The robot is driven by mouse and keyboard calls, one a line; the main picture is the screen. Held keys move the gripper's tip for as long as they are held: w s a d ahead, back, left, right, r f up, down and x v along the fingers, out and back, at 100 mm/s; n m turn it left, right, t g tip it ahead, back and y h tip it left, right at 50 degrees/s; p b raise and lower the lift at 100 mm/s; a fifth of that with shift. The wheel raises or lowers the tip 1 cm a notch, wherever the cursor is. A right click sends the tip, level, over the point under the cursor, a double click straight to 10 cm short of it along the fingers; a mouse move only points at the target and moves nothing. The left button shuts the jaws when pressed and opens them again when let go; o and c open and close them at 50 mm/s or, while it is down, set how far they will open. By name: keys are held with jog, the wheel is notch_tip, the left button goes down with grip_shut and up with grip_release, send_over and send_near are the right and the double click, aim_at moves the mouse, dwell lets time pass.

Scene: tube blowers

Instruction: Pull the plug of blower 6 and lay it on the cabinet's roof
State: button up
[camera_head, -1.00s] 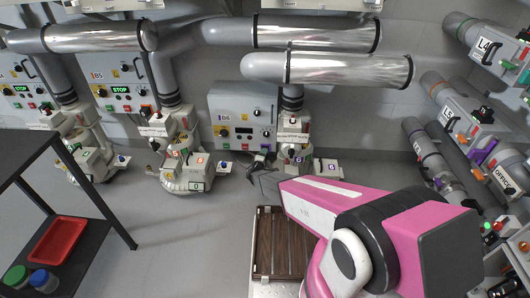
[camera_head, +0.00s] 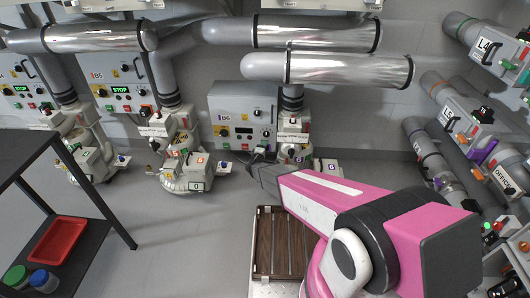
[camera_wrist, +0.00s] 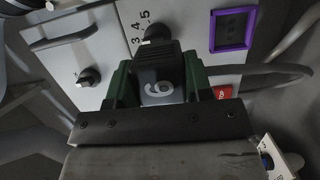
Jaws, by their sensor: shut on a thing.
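My gripper (camera_wrist: 158,82) is shut on a black plug (camera_wrist: 160,57) with a white "6" label; dark green fingers press its two sides in the wrist view. The plug stands in front of the cabinet's grey panel (camera_wrist: 190,25); whether it touches anything there I cannot tell. In the head view my gripper (camera_head: 258,163) is in front of and below the B6 cabinet (camera_head: 238,102), and the plug is too small to make out. Blower 6 (camera_head: 294,136) is right of the cabinet, partly hidden by my arm.
The panel carries a numbered knob (camera_wrist: 153,34), a second knob (camera_wrist: 88,76), a purple-framed display (camera_wrist: 234,29) and a red switch (camera_wrist: 222,92). Silver ducts (camera_head: 330,68) run above the cabinet. A slatted wooden grate (camera_head: 280,245) is below my arm.

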notch_tip(320, 180, up, 32)
jog(key=shift+f, duration=0.25)
dwell(3.8)
